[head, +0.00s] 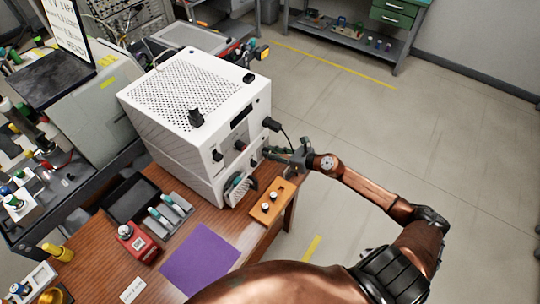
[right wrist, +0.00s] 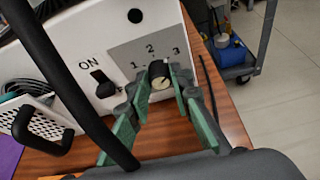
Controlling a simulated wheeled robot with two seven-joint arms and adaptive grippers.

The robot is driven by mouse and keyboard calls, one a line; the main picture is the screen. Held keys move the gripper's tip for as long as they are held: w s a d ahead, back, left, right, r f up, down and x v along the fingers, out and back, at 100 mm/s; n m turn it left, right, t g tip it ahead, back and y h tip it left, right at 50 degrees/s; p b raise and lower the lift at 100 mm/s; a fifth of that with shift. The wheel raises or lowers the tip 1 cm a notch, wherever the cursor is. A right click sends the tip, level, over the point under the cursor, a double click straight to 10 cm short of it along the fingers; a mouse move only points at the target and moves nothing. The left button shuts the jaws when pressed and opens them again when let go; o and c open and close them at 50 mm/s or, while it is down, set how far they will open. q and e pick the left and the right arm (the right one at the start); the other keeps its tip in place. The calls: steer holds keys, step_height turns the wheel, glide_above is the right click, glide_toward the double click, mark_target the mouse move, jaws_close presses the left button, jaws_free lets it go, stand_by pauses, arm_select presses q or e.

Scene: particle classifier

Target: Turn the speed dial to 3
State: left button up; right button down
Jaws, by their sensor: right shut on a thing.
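The white machine (head: 195,105) with a perforated top stands on the wooden table. The right wrist view shows its grey dial panel (right wrist: 135,50), marked 1, 2 and 3. The speed dial (right wrist: 159,74) is a short black knob with a pale face and a small mark; I cannot tell which number the mark points to. My right gripper (right wrist: 160,86) has its green-padded fingers on either side of the dial, shut on it. In the head view my right gripper (head: 277,153) is at the machine's right front edge, and the dial is not clear there. My left gripper is not in view.
A black ON switch (right wrist: 103,84) is left of the dial. A white tray with a black handle (head: 239,190) juts out below. An orange-brown block (head: 272,202), a purple mat (head: 203,261) and a red device (head: 135,243) are on the table. The floor at right is clear.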

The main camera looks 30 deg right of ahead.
steer(key=shift+d+f+m+y+b, duration=0.1)
steer(key=shift+m+y+b, duration=0.35)
steer(key=shift+m, duration=0.25)
steer(key=c, duration=1.7)
jaws_free()
steer(key=shift+c, duration=0.2)
steer(key=v, duration=1.2)
steer(key=shift+r, duration=0.25)
steer(key=shift+w, duration=0.1)
